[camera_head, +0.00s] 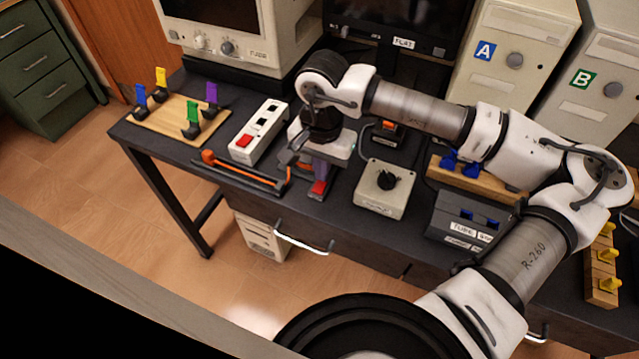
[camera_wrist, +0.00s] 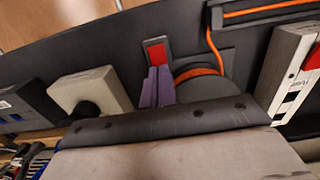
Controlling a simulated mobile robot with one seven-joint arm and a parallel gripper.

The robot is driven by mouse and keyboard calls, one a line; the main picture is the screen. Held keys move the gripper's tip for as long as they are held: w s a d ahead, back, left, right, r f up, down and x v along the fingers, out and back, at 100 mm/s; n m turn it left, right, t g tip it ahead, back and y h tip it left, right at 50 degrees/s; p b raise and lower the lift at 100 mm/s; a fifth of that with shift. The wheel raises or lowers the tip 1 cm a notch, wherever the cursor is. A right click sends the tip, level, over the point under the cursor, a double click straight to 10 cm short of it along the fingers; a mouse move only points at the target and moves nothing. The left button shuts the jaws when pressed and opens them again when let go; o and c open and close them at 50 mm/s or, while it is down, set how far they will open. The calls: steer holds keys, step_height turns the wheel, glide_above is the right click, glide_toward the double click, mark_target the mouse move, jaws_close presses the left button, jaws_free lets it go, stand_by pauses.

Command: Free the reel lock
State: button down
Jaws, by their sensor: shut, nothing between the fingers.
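A red tab (camera_head: 318,187) on a dark base stands near the front edge of the dark table. It also shows in the wrist view (camera_wrist: 155,51), just ahead of my fingertips. Beside it is a dark round reel (camera_wrist: 203,73) with orange cord around it, partly hidden by my wrist. My gripper (camera_head: 319,170) points down at the tab. Its purple fingers (camera_wrist: 157,88) are shut and empty, close behind the red tab. I cannot tell whether they touch it.
The orange cord runs to a dark channel (camera_head: 245,177) at left. A white switch box (camera_head: 258,132) with a red switch lies behind it. A grey knob box (camera_head: 383,190) stands close on the right. A wooden board (camera_head: 178,115) with coloured clips is at far left.

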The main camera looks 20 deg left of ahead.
steer(key=shift+f+b, duration=0.75)
steer(key=shift+b, duration=0.1)
steer(key=shift+r, duration=0.15)
steer(key=shift+r+p, duration=1.35)
steer(key=shift+r, duration=2.05)
